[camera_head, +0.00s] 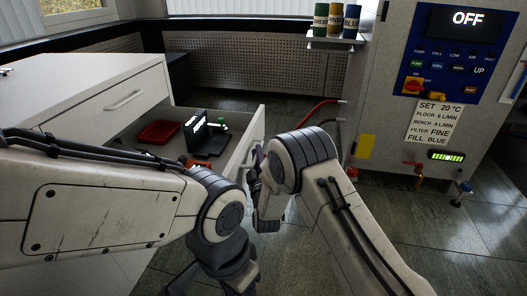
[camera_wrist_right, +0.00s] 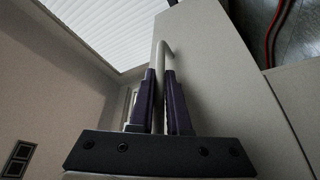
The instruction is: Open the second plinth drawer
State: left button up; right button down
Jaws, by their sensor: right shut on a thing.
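The second plinth drawer (camera_head: 237,145) stands pulled out below a shut upper drawer (camera_head: 105,103) in the pale cabinet. Its front panel faces right, towards my right gripper (camera_head: 257,165). In the right wrist view, the two purple-dark fingers of that gripper (camera_wrist_right: 160,100) are shut on the drawer's pale bar handle (camera_wrist_right: 161,55). The head view mostly hides this grip behind my right wrist. My left arm crosses the lower left of the head view, over part of the cabinet. Its dark end hangs low, and its finger state is unclear.
Inside the drawer lie a red tray (camera_head: 159,132), a black upright device (camera_head: 194,136) and small green and orange items. A control cabinet (camera_head: 385,110) with an OFF display stands at the right. Red hoses (camera_head: 318,108) and a shelf of jars (camera_head: 335,41) are beside it.

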pick_arm(q)
jog(key=shift+d, duration=0.3)
pick_arm(e)
jog(key=shift+w+d, duration=0.1)
jog(key=shift+d, duration=0.5)
jog(key=c, duration=0.9)
grip_release()
jog(key=shift+a, duration=0.1)
pick_arm(q)
jog(key=shift+r, duration=0.1)
jog(key=shift+r+p, duration=1.55)
pick_arm(e)
jog(key=shift+v, duration=5.3)
